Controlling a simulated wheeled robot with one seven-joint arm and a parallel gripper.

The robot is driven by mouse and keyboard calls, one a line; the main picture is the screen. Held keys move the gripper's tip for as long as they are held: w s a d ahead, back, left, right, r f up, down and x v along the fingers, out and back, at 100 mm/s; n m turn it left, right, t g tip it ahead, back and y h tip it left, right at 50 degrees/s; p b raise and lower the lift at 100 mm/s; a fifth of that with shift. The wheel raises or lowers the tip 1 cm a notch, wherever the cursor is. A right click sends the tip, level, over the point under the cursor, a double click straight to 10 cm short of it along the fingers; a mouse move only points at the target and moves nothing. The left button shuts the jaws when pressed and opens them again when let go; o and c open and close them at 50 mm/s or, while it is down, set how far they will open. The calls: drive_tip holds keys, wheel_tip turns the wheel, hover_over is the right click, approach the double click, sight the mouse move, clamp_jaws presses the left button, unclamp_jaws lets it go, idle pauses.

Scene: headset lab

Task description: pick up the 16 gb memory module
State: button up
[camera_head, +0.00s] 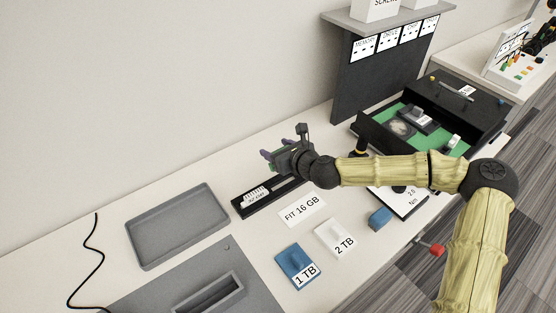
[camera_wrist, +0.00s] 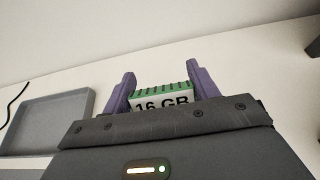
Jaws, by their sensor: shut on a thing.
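The 16 GB memory module (camera_wrist: 162,101) is a green-edged board with a white "16 GB" label. It sits between the two purple fingers of my gripper (camera_wrist: 162,88) in the wrist view, and the fingers are shut on its sides. Another labelled white module (camera_head: 255,195) sits in the left part of that holder.
A grey tray (camera_head: 178,226) lies left of the holder. A "FIT 16 GB" card (camera_head: 302,209), a blue 1 TB block (camera_head: 297,266) and a white 2 TB block (camera_head: 336,238) lie in front.

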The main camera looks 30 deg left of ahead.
drive_tip(key=shift+r, duration=0.55)
